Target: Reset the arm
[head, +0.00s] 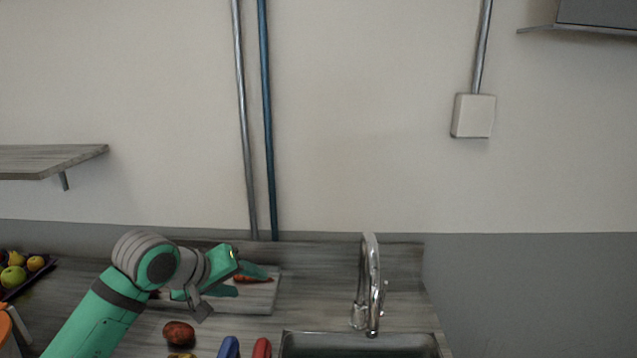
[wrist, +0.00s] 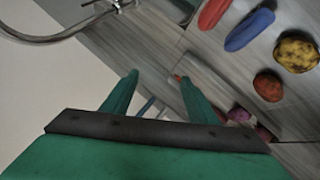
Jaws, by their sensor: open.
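My gripper (head: 246,279) is above the cutting board (head: 263,300) on the counter in the head view. In the wrist view my gripper (wrist: 158,88) shows two green fingers spread apart with nothing held between them. A carrot-like orange item (head: 252,279) lies on the board, partly hidden by my gripper. My green arm reaches in from the lower left of the head view.
A sink (head: 360,345) with a tall faucet (head: 371,280) is to the right. A reddish-brown potato-like item (head: 178,334), a blue item (head: 229,347) and a red item (head: 262,348) lie in front. A dark fruit tray (head: 40,270) is far left. Above the counter is open room.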

